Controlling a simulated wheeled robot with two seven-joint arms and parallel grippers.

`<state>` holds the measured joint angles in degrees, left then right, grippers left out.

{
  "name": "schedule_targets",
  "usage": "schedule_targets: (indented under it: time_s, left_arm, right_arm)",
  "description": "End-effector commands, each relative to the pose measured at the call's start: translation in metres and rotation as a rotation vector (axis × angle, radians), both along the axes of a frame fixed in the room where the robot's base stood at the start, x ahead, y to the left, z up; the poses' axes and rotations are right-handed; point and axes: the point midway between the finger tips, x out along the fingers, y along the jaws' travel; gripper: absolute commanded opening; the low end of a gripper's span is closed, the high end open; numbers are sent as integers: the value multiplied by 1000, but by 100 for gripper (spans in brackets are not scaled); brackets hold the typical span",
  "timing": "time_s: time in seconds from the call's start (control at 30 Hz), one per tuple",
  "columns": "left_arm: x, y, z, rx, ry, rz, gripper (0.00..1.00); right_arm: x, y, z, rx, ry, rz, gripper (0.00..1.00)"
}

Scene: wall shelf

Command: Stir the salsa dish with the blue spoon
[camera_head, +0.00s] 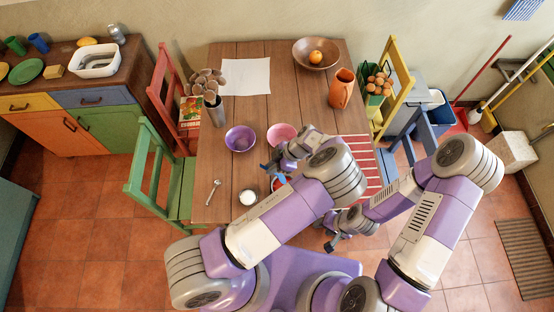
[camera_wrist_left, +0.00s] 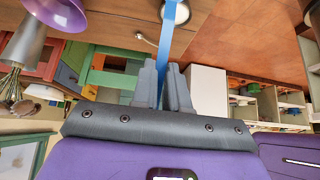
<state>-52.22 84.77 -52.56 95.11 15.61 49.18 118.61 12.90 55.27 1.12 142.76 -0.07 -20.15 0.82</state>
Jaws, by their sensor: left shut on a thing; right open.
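My left gripper (camera_head: 275,166) is over the front part of the wooden table, beside the pink bowl. It is shut on the blue spoon (camera_wrist_left: 169,35), whose handle stands out from between the fingers (camera_wrist_left: 165,85) in the left wrist view. A small dish with red in it (camera_head: 278,184), which looks like the salsa dish, shows in part under my left arm; the arm hides the rest. I cannot tell whether the spoon touches the dish. My right gripper (camera_head: 335,243) is open and empty, low in front of the table.
A purple bowl (camera_head: 240,138), a pink bowl (camera_head: 282,133), a small white bowl (camera_head: 249,197) and a metal spoon (camera_head: 213,192) are on the table (camera_head: 225,175). A metal vase (camera_head: 214,109), white paper (camera_head: 246,77) and an orange jug (camera_head: 342,88) stand farther back. Chairs flank the table.

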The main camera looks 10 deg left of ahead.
Motion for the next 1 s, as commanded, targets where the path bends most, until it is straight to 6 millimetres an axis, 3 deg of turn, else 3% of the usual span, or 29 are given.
schedule_targets:
  time_s: [0.1, 0.5, 1.0]
  left_arm:
    - [-4, 10, -2, -111, -31, 11, 0]
    - [-12, 37, -23, -434, -137, 15, 0]
    - [-17, 56, -42, -667, -211, 13, 0]
  right_arm:
    - [0, 0, 11, 0, -1, 0, 43]
    - [1, 0, 8, 0, -1, 0, 43]
    - [1, 0, -59, 0, -1, 0, 43]
